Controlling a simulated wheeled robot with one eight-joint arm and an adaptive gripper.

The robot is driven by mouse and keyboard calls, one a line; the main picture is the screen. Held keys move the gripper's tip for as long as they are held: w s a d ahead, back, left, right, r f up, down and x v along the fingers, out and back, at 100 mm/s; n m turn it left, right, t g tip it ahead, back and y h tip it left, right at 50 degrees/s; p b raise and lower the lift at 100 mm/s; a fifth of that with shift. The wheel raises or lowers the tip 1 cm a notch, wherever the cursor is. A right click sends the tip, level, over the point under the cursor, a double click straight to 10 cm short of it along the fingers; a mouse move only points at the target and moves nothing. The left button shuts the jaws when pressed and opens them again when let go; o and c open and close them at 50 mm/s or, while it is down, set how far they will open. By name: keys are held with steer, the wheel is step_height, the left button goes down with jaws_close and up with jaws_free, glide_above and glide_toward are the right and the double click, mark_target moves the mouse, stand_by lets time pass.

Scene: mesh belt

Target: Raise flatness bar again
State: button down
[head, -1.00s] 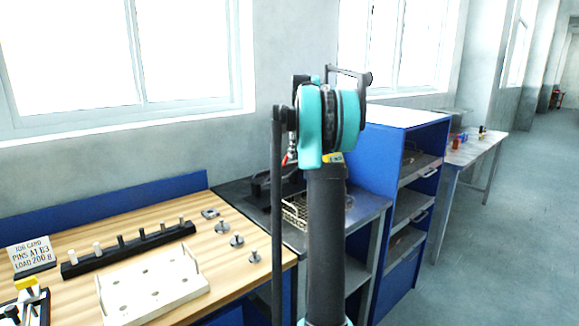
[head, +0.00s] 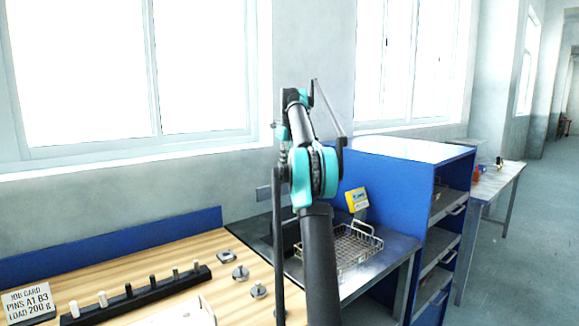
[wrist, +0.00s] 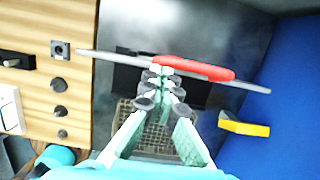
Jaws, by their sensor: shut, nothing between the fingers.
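In the wrist view a long thin grey bar with a red grip (wrist: 195,69), which looks like the flatness bar, crosses in front of my fingers over the dark bench. My gripper (wrist: 166,72) is shut with nothing between its fingers. Its tips are right by the left part of the red grip; I cannot tell whether they touch it. In the head view my arm hides the gripper and I cannot make out the bar.
A wire basket (head: 381,237) sits on the metal bench, beside a yellow device (head: 356,199). A blue cabinet (head: 395,175) stands right. The wooden bench at left holds a pin rack (head: 135,301), round weights (head: 240,273) and a job card (head: 28,302).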

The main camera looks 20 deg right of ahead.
steer(key=shift+w+a+f, duration=0.1)
steer(key=shift+w+a, duration=0.1)
steer(key=shift+w, duration=0.25)
steer(key=shift+w+a, duration=0.15)
steer(key=shift+w, duration=0.3)
steer(key=shift+w+a, duration=0.1)
